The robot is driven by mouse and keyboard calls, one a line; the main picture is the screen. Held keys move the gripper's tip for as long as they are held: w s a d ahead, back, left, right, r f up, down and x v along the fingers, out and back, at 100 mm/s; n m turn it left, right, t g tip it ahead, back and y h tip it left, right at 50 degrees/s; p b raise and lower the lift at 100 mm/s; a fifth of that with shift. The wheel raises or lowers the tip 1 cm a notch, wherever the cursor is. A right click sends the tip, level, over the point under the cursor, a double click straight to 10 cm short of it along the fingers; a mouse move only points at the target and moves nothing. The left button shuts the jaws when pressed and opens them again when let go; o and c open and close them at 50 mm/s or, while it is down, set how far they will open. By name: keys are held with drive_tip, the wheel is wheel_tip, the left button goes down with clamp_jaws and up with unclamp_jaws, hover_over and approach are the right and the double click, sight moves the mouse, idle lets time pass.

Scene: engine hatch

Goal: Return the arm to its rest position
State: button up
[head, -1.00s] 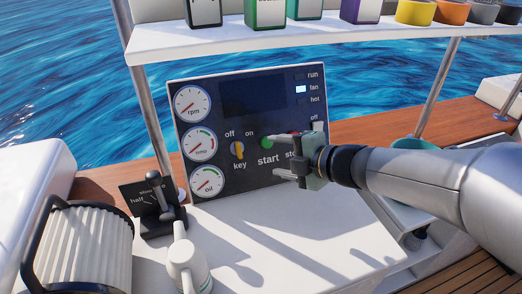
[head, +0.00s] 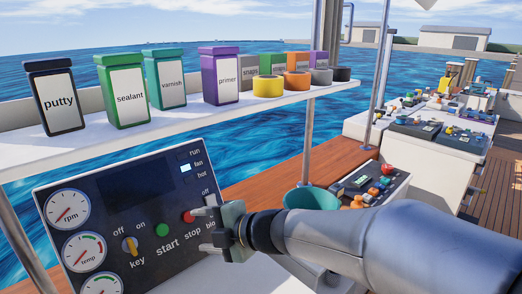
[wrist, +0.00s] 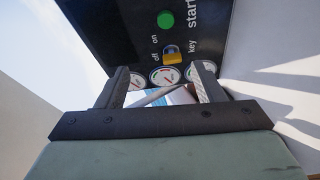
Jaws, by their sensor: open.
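My gripper (head: 212,226) is open and empty in front of the right side of the dark engine panel (head: 135,197), near the stop and blower labels. The red stop button (head: 189,216) shows just left of it. The green start button (head: 162,230) and the yellow key switch (head: 130,246) are further left. My gripper hides part of the panel's lower right.
A white shelf (head: 200,118) above the panel holds putty (head: 56,97), sealant (head: 122,92), varnish (head: 166,80), primer (head: 220,76) and several tape rolls (head: 268,86).

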drive_tip(key=w+d+r+m+t+h+p, duration=0.2)
drive_tip(key=w+d+m+t+h, duration=0.25)
drive_tip(key=d+m, duration=0.35)
drive_tip(key=s+d+f+m+h+p, duration=0.1)
drive_tip(key=d+f+m+h+p, duration=0.15)
drive_tip(key=d+m+h, duration=0.9)
drive_tip(key=s+d+f+m+g+y+p, duration=0.1)
drive_tip(key=s+d+m+g, duration=0.3)
drive_tip(key=s, duration=0.6)
drive_tip(key=s+d+f+m+g+y+p, duration=0.1)
drive_tip(key=s+d+f+m+g+y, duration=0.1)
drive_tip(key=s, duration=0.8)
drive_tip(key=d+f+m+g, duration=0.1)
drive_tip(key=d+m+g, duration=0.1)
drive_tip(key=d+g, duration=0.1)
drive_tip(key=shift+s+d+f+m+y+p, duration=0.3)
drive_tip(key=shift+d+f+m+p, duration=0.05)
drive_tip(key=shift+d+p, duration=0.1)
drive_tip(key=shift+g, duration=0.25)
